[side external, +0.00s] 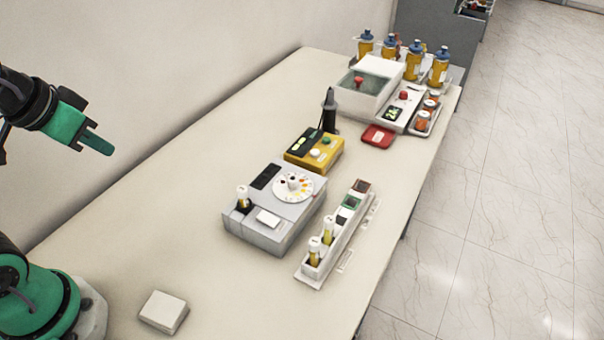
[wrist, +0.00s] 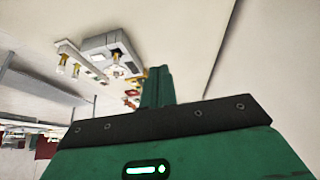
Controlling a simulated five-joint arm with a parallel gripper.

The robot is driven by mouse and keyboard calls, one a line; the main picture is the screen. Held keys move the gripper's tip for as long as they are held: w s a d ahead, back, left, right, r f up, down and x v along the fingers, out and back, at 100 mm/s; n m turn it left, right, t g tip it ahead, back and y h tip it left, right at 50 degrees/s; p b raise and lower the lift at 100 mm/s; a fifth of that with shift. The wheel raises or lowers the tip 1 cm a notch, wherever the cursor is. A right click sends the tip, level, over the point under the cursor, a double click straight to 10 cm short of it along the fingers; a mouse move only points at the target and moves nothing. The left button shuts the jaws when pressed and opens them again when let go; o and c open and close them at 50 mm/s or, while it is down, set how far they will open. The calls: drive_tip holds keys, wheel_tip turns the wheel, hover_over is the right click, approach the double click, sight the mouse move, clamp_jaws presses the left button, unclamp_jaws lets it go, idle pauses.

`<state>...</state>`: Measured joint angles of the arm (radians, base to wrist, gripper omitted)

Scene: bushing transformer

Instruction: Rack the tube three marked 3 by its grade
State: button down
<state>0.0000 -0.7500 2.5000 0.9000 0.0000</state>
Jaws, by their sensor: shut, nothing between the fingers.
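Two capped tubes with yellow liquid, a nearer one (side external: 314,251) and a farther one (side external: 328,230), stand upright in the near end of a white rack (side external: 335,250). A third capped tube (side external: 243,198) stands at the left corner of a grey tester (side external: 265,232) with a dial of coloured dots (side external: 293,187). The numbers on the tubes are too small to read. The rack's far part has coloured squares, including green (side external: 350,202) and brown-red (side external: 362,186). My green gripper (side external: 98,144) is shut and empty, raised at the left, well away from the tubes. Its fingers show in the wrist view (wrist: 158,88).
A yellow meter (side external: 314,150) and a black pen-shaped device (side external: 329,110) stand behind the tester. A red dish (side external: 378,136), a white bath (side external: 368,90) and several orange bottles (side external: 413,62) fill the far end. A white block (side external: 164,312) lies near my base. The left table area is clear.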

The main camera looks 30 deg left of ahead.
drive_tip(key=c, duration=2.2)
unclamp_jaws()
drive_tip(key=c, duration=1.2)
unclamp_jaws()
drive_tip(key=shift+c, duration=0.2)
drive_tip(key=m+g, duration=0.6)
drive_tip(key=m, duration=2.3)
hover_over(241, 189)
drive_tip(key=shift+f, duration=6.05)
